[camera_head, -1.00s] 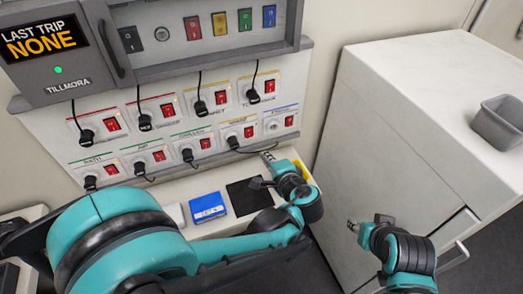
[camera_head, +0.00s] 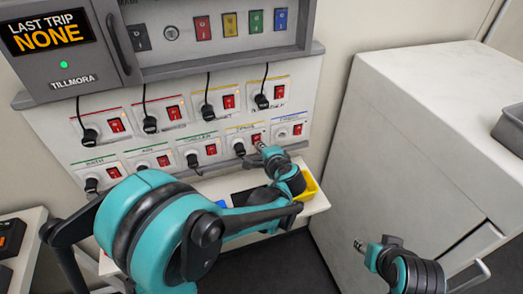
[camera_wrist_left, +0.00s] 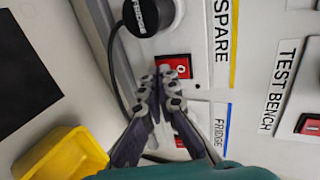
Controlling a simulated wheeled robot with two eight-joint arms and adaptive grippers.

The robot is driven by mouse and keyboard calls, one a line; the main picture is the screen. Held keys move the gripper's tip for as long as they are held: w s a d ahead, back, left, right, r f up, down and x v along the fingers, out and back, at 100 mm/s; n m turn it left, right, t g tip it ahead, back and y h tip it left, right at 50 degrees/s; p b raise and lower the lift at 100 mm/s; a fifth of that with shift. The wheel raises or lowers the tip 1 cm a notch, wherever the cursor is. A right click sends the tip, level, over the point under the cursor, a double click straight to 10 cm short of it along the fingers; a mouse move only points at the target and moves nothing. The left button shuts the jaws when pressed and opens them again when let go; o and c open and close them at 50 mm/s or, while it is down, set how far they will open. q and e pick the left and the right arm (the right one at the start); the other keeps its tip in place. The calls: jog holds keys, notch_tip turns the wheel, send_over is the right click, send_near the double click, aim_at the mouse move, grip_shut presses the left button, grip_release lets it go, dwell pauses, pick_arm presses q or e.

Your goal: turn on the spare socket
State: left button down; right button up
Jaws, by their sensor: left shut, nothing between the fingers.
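The socket panel (camera_head: 137,112) has two rows of sockets with red switches. In the left wrist view the SPARE label (camera_wrist_left: 226,30), with a yellow bar, is beside a socket holding a black plug tagged FRIDGE (camera_wrist_left: 150,15). Its red switch (camera_wrist_left: 180,62) is partly covered by my left gripper (camera_wrist_left: 170,78). The gripper is shut and empty, its tips at this switch; contact is unclear. The adjoining socket, labelled FRIDGE (camera_wrist_left: 219,128) with a blue bar, is empty (camera_head: 283,132); its switch (camera_wrist_left: 180,140) is partly behind the fingers. My right gripper (camera_head: 360,244) hangs clear, jaws unclear.
A yellow bin (camera_wrist_left: 62,155) and a black mat (camera_wrist_left: 25,80) lie on the shelf below the panel. Cables hang from several plugs. A white cabinet (camera_head: 400,130) with a grey tray (camera_head: 512,128) stands to the right.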

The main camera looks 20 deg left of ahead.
jog(key=shift+f, duration=0.15)
dwell(0.3)
jog(key=shift+r+p, duration=0.5)
jog(key=shift+r, duration=0.1)
